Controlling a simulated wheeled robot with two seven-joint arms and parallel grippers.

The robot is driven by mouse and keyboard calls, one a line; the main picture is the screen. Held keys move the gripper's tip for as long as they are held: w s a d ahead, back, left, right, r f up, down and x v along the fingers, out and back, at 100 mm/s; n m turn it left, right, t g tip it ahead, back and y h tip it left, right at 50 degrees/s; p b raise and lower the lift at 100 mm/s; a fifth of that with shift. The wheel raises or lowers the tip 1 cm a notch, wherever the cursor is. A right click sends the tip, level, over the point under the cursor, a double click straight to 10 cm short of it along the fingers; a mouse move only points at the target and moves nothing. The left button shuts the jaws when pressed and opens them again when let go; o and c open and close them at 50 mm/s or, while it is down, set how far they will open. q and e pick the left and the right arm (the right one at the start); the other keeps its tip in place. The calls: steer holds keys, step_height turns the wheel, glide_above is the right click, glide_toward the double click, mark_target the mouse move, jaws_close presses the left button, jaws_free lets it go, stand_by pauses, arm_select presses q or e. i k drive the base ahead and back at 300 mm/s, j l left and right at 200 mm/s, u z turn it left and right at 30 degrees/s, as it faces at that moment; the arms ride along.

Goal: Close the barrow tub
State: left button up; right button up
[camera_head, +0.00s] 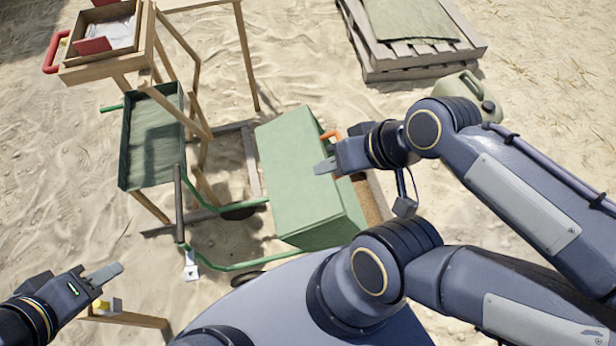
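The barrow tub (338,226) is a green box on a green tubular frame with dark wheels, right of centre. Its green top panel (296,180) appears to lie flat over the tub, and no inside shows. An orange handle (330,135) stands at its right edge, partly hidden by my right gripper. My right gripper (324,167) is over the right edge of the top panel, close to the handle; I cannot tell whether it touches. Only one of its fingers shows clearly. My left gripper (106,274) is at the lower left, away from the tub, with no held object visible.
A dark-lined tray (155,179) on a wooden frame stands left of the tub. A wooden box with a red handle (55,52) is at the upper left. A pallet (410,62) and an olive canister (468,88) are at the upper right. Open sand lies between.

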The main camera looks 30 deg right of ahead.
mark_target(311, 213)
steer(key=z, duration=1.4)
steer(key=l+u, duration=0.2)
steer(key=u, duration=0.25)
steer(key=l+u, duration=0.15)
steer(key=u, duration=0.35)
steer(key=l+u, duration=0.2)
steer(key=u, duration=0.25)
